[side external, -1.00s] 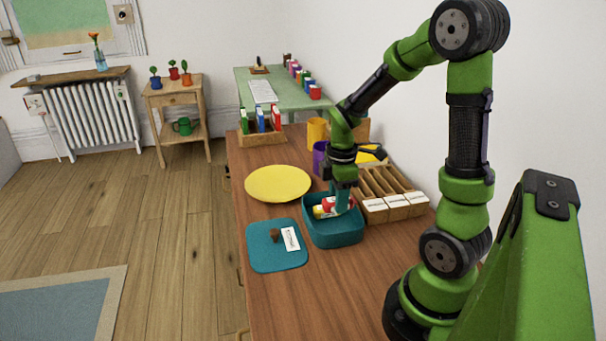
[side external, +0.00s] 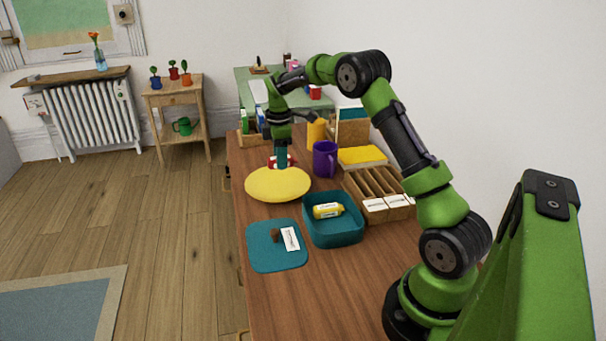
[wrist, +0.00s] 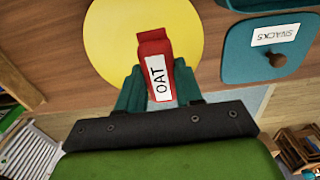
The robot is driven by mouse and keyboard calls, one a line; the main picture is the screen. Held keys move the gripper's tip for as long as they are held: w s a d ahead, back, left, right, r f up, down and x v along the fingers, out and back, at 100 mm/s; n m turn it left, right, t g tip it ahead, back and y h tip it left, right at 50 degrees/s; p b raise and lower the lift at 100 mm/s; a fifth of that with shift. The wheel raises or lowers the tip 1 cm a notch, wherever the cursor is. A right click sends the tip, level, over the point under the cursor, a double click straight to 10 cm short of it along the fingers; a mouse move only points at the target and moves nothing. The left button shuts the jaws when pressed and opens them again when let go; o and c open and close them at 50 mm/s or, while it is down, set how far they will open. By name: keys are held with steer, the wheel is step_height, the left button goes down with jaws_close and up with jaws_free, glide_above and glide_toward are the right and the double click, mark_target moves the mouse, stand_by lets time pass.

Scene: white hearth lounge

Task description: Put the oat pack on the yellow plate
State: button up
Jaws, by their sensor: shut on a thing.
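The oat pack (wrist: 156,52) is red with a white label reading OAT. My gripper (wrist: 160,90) is shut on it, with a teal finger on each side. In the side view my gripper (side external: 281,158) holds the pack (side external: 274,163) at the far part of the yellow plate (side external: 278,186), seemingly above it; the gap, if any, cannot be told. In the wrist view the pack shows in front of the yellow plate (wrist: 118,50). The plate is otherwise bare.
A teal bin (side external: 334,238) holding a yellow pack (side external: 328,210) stands right of the plate. A teal lid (side external: 265,262) labelled SNACKS lies nearer the front. A purple mug (side external: 325,160) and a wooden divided rack (side external: 378,190) stand to the right.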

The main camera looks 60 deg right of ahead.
mark_target(279, 191)
steer(key=shift+w+d+r, duration=0.1)
steer(key=shift+w+r, duration=0.45)
steer(key=shift+r, duration=0.1)
step_height(279, 191, down, 10)
steer(key=shift+s+r, duration=0.1)
steer(key=shift+r, duration=0.1)
